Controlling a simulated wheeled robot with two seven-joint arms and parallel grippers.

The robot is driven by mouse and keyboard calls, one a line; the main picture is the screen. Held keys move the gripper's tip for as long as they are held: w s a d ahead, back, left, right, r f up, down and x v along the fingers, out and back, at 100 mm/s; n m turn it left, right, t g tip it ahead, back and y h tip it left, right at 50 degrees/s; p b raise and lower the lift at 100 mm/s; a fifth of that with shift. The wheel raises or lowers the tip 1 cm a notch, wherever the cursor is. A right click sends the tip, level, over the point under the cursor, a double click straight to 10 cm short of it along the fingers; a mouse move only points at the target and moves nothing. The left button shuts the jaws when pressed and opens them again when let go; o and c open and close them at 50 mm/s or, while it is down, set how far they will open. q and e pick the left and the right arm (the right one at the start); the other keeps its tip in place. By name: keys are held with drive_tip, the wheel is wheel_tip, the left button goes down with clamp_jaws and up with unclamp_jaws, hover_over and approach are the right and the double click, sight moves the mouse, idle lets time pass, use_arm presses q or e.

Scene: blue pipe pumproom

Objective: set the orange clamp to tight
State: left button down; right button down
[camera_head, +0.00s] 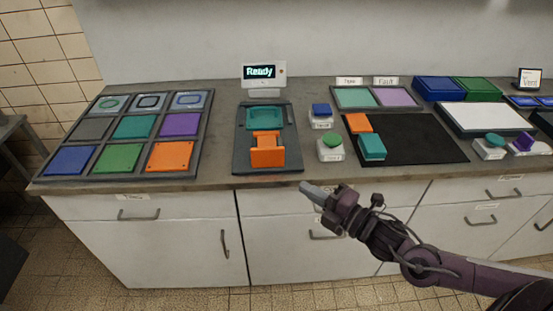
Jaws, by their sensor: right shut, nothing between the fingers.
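The orange clamp (267,150) sits on a dark base plate (240,161) on the counter, just in front of a teal recessed part (264,117). Its exact setting cannot be told from here. My right gripper (306,188) is shut and empty. In the picture it is below and to the right of the clamp, by the counter's front edge, apart from the clamp. My left gripper is not in view.
A display reading "Ready" (264,72) stands behind the clamp. A tray of coloured tiles (78,129) lies left. Right of the clamp are a blue button (321,109), a green button (332,140) and a black mat (425,140) with a teal block (371,147). Drawers (138,214) lie below.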

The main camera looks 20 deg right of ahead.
sight(283, 151)
drive_tip(key=x, duration=0.4)
drive_tip(key=w+d+p+x, duration=0.1)
drive_tip(key=x, duration=0.3)
drive_tip(key=d+x, duration=0.1)
drive_tip(key=x, duration=0.3)
drive_tip(key=shift+w+f, duration=0.1)
drive_tip(key=shift+w, duration=0.45)
drive_tip(key=shift+w+d, duration=0.1)
drive_tip(key=w+b, duration=0.1)
drive_tip(key=w, duration=0.1)
drive_tip(key=w+d+b, duration=0.1)
drive_tip(key=w+b, duration=0.1)
drive_tip(key=shift+w+d+f, duration=0.1)
drive_tip(key=shift+w+d, duration=0.05)
drive_tip(key=shift+w, duration=0.1)
drive_tip(key=shift+d, duration=0.1)
drive_tip(key=shift+r, duration=0.3)
